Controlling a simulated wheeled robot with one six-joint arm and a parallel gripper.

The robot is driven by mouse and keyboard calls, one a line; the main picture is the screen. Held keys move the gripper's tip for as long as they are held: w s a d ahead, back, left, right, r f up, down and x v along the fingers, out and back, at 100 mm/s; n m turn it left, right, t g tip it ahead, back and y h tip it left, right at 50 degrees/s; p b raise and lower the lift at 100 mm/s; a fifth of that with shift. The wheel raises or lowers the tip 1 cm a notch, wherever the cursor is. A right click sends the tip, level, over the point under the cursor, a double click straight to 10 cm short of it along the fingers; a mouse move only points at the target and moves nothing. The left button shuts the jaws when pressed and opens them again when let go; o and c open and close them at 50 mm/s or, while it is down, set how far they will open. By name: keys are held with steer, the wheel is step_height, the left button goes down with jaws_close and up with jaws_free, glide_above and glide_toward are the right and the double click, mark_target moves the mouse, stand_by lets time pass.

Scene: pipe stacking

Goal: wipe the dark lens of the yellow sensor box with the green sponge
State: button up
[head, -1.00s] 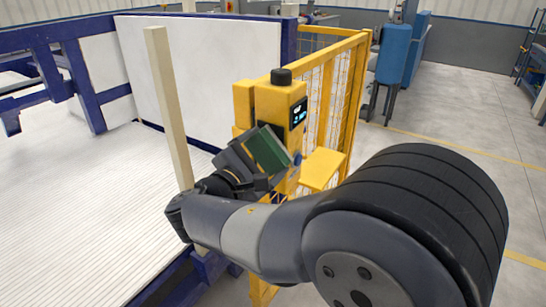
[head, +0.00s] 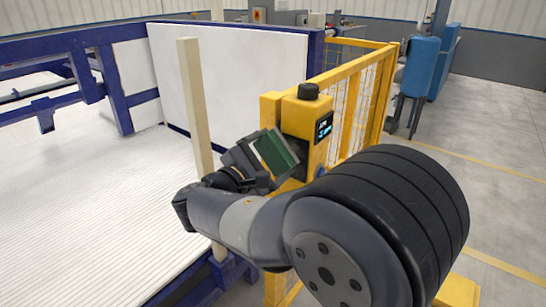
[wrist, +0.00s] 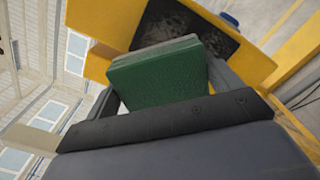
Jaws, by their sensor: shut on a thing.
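The yellow sensor box (head: 297,118) stands upright in the middle of the head view, with a black cap on top and a small lit display. Its dark lens (wrist: 218,38) shows in the wrist view as a black, smudged panel in the yellow face; its lower part is hidden behind the sponge. My gripper (head: 268,160) is shut on the green sponge (head: 277,151), which also fills the middle of the wrist view (wrist: 155,82). The sponge is tilted and just in front of the lens; I cannot tell whether they touch.
A pale upright post (head: 194,110) stands close to the left of my gripper. Behind it is a white panel (head: 235,75) in a blue frame. A yellow mesh fence (head: 360,100) runs behind the box. Open floor (head: 490,150) lies to the right.

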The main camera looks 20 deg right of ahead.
mark_target(309, 157)
steer(key=shift+s+d+r+b, duration=0.1)
steer(key=shift+s+d+b, duration=0.1)
steer(key=shift+s+d, duration=0.65)
steer(key=shift+s+d+b, duration=0.2)
steer(key=shift+s+d, duration=0.4)
steer(key=shift+s, duration=0.5)
steer(key=shift+s+d+r+b, duration=0.1)
steer(key=shift+s+d+b, duration=0.1)
steer(key=shift+s+d, duration=0.65)
steer(key=shift+s+a, duration=0.1)
steer(key=shift+a, duration=0.05)
steer(key=shift+a, duration=0.1)
steer(key=shift+v, duration=2.95)
steer(key=v, duration=0.3)
